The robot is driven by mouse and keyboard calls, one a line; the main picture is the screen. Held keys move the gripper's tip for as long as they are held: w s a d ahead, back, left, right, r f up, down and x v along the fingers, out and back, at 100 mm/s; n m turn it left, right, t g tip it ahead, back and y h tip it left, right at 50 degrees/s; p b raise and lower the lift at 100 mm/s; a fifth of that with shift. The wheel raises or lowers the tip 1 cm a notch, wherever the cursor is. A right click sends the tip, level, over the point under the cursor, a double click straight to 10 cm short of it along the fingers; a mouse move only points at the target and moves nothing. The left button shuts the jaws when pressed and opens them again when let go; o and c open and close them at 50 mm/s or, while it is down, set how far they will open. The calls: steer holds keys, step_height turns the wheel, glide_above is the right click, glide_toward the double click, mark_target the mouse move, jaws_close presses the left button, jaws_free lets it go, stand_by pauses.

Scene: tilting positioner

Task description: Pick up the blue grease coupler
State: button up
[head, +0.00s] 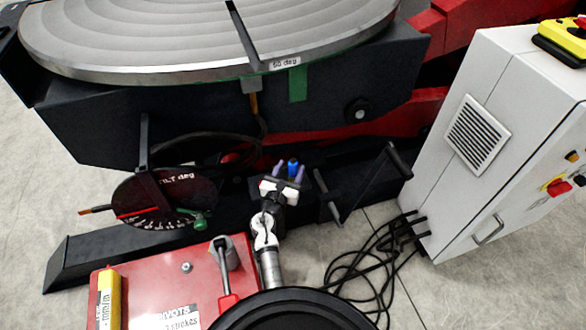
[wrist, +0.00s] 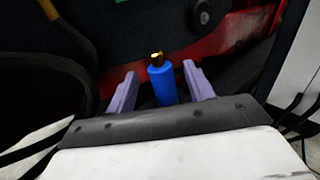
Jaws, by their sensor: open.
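The blue grease coupler (wrist: 163,84) is a blue cylinder with a dark and brass-coloured tip, upright between the fingers in the wrist view. In the head view it shows as a small blue piece (head: 293,167) by the dark base of the positioner. My gripper (wrist: 162,85) is open, with one purple finger on each side of the coupler. Gaps show between the coupler and both fingers. In the head view my gripper (head: 289,171) reaches toward the positioner's base. The coupler's lower end is hidden behind the gripper body.
The round positioner table (head: 150,40) overhangs behind the gripper. A tilt dial (head: 165,198) stands to the left, and a black handle frame (head: 362,180) to the right. A grey control cabinet (head: 480,130) and loose black cables (head: 365,265) are at right. A red panel (head: 150,285) lies in front.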

steer(key=shift+x, duration=1.45)
steer(key=shift+f, duration=0.1)
steer(key=shift+c, duration=0.4)
